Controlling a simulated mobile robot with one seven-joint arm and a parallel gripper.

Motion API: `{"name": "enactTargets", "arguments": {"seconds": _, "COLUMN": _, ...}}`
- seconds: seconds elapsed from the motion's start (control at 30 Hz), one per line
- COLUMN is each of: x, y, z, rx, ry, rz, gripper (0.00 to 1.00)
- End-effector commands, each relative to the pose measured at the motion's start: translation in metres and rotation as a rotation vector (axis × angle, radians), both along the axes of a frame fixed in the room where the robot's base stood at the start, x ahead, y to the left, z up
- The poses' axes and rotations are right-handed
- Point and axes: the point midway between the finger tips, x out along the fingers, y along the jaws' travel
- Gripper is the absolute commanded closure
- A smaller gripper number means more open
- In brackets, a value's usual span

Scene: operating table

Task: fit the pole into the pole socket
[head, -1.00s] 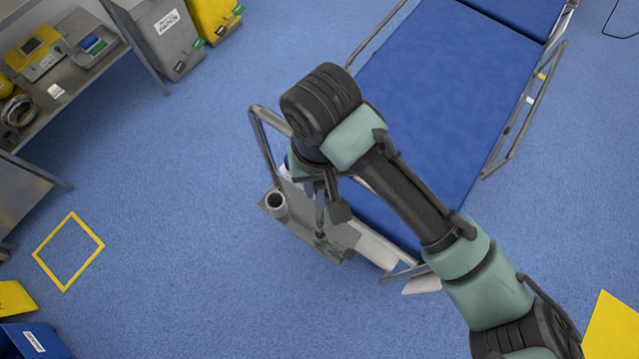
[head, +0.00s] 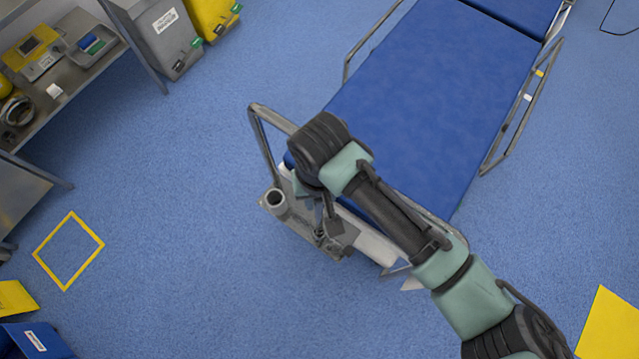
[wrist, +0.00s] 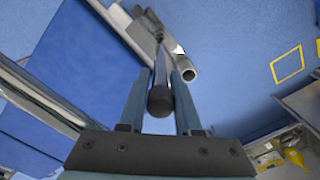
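The pole (wrist: 160,72) is a slim grey rod with a black end cap, between my gripper's fingers (wrist: 161,76) in the wrist view. The fingers appear to press on its sides. It points away from the palm, toward the grey bracket. In the head view my gripper (head: 331,208) is above the bracket at the bed's end, and the pole is mostly hidden. The pole socket (head: 275,199) is a short, open grey tube on the bracket's left end, left of the gripper. It also shows in the wrist view (wrist: 187,74), right of the pole. The pole's far end is unclear.
The blue bed (head: 420,110) lies behind and right of the gripper. Its bent metal end rail (head: 262,145) rises beside the socket. A metal shelf (head: 75,75) with devices stands at left. The blue floor left of the bracket is clear around a yellow square outline (head: 68,251).

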Motion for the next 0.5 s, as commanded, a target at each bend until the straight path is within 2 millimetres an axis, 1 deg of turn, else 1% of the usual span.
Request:
{"name": "enactTargets", "arguments": {"seconds": 0.03, "x": -0.0001, "y": -0.0001, "z": 0.0001, "rx": 0.000, "ry": 0.000, "rz": 0.000, "gripper": 0.57}}
{"name": "enactTargets", "arguments": {"seconds": 0.1, "x": -0.0001, "y": -0.0001, "z": 0.0001, "rx": 0.000, "ry": 0.000, "rz": 0.000, "gripper": 0.45}}
{"name": "enactTargets", "arguments": {"seconds": 0.13, "x": -0.0001, "y": -0.0001, "z": 0.0001, "rx": 0.000, "ry": 0.000, "rz": 0.000, "gripper": 0.40}}
{"name": "enactTargets", "arguments": {"seconds": 0.4, "x": 0.0000, "y": -0.0002, "z": 0.0008, "rx": -0.001, "ry": 0.000, "rz": 0.000, "gripper": 0.40}}
{"name": "enactTargets", "arguments": {"seconds": 0.5, "x": 0.0003, "y": -0.0003, "z": 0.0060, "rx": -0.001, "ry": -0.001, "rz": 0.000, "gripper": 0.40}}
